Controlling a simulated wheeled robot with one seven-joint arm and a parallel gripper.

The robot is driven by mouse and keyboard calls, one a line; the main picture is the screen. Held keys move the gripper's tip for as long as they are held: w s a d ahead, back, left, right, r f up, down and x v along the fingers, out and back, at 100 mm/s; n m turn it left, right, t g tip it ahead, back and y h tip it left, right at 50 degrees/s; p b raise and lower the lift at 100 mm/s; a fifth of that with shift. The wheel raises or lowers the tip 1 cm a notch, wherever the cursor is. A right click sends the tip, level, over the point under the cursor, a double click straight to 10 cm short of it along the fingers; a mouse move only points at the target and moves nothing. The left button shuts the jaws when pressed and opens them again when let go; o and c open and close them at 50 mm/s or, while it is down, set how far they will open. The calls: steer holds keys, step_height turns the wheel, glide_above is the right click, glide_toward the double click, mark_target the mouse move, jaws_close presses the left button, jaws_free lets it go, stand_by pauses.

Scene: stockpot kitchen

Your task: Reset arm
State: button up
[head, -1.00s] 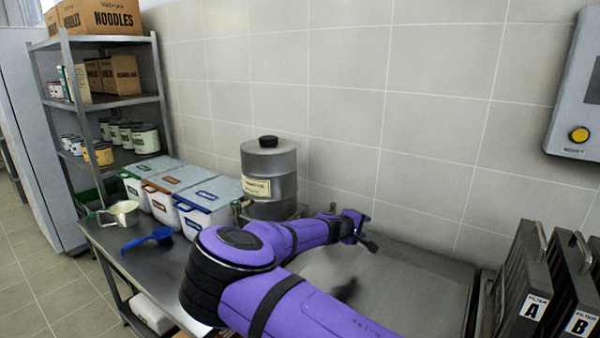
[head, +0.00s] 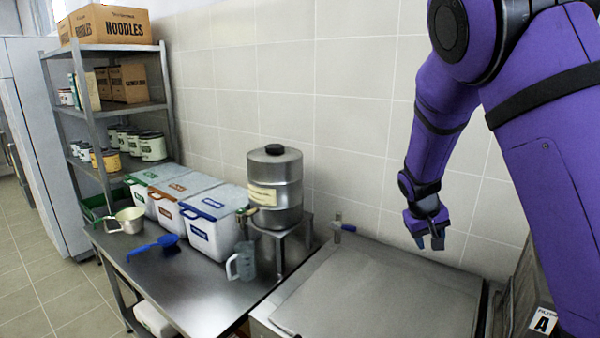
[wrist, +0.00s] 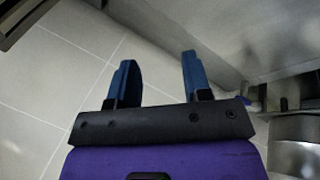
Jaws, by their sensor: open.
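My purple arm is raised on the right side of the head view. My gripper (head: 430,238) hangs from it above the flat steel surface (head: 385,295), in front of the tiled wall. In the wrist view my gripper (wrist: 158,80) shows two blue fingers spread apart. Nothing is between them. The fingers touch no object that I can see.
A steel dispenser (head: 275,188) stands on a stand, with a clear measuring jug (head: 242,262) near it. White lidded bins (head: 213,222), a blue scoop (head: 153,246) and a pot (head: 129,221) are on the counter.

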steer(key=s+r+t+y, duration=0.1)
steer(key=s+r, duration=0.6)
steer(key=s, duration=0.4)
steer(key=s+a+r+t+y, duration=0.1)
steer(key=s+r, duration=0.6)
steer(key=s, duration=0.4)
steer(key=s+a+r+t+y, duration=0.1)
steer(key=s+r+y, duration=0.1)
steer(key=s+r, duration=0.5)
steer(key=s, duration=0.4)
steer(key=shift+s+r+m, duration=0.2)
steer(key=shift+s+m, duration=0.1)
steer(key=shift+s, duration=0.05)
